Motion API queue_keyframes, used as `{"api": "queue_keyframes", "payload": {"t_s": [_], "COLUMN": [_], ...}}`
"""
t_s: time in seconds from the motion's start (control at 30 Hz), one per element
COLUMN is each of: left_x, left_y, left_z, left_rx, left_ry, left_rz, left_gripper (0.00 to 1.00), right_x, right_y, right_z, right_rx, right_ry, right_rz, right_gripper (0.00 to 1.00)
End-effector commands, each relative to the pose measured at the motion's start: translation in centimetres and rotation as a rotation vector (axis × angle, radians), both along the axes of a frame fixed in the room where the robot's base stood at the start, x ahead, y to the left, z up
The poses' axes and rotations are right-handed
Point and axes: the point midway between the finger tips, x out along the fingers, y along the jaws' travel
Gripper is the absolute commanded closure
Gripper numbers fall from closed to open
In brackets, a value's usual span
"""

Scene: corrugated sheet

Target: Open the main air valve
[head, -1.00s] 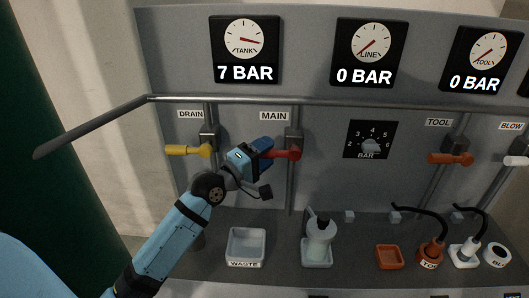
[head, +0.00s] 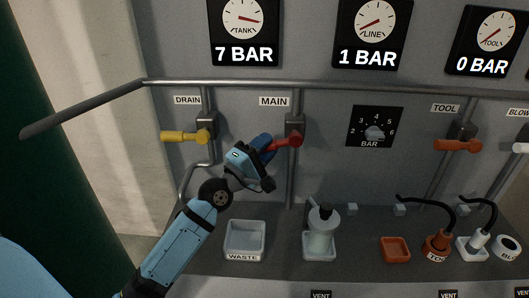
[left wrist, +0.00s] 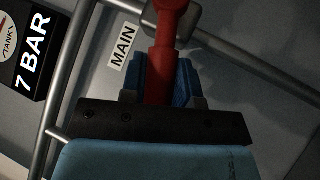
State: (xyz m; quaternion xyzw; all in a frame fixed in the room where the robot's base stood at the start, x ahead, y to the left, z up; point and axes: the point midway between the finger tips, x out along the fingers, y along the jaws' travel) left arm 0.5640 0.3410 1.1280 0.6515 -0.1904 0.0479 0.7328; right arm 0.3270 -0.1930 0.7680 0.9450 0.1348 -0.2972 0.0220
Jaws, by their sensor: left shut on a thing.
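The red main valve lever (head: 286,141) sits under the MAIN label (head: 273,101) on the grey panel. It points left from its pivot and tilts slightly down. My left gripper (head: 266,146) is shut on the lever's handle. In the left wrist view the red lever (left wrist: 161,72) lies between the blue fingers of the gripper (left wrist: 160,85). The line gauge (head: 374,33) reads 1 BAR and the tank gauge (head: 244,30) reads 7 BAR. My right gripper is not in view.
The yellow drain lever (head: 181,136) is left of my gripper. The orange tool lever (head: 458,145) and the BAR dial (head: 374,134) are to the right. A rail (head: 330,86) crosses above. A waste tray (head: 245,238) and a bottle (head: 321,225) stand on the ledge below.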

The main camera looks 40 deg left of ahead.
Motion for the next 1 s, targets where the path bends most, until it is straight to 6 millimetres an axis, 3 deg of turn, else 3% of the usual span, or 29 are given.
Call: {"api": "queue_keyframes", "payload": {"t_s": [0.1, 0.4, 0.67, 1.0], "left_x": [0.1, 0.4, 0.6, 0.6], "left_y": [-0.2, -0.7, -0.9, -0.9], "left_z": [-1.3, -2.1, -2.2, -2.1], "left_rx": [-0.074, -0.217, -0.268, -0.273], "left_ry": [-0.047, -0.134, -0.163, -0.166], "left_rz": [0.000, 0.001, 0.000, -0.001], "left_gripper": [1.00, 1.00, 1.00, 1.00], "right_x": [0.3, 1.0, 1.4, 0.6], "right_y": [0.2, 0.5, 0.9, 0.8], "right_z": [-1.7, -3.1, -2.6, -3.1], "right_rx": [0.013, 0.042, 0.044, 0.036], "right_ry": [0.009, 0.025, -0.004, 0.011], "right_rz": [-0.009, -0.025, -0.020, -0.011], "right_gripper": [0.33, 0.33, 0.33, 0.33]}}
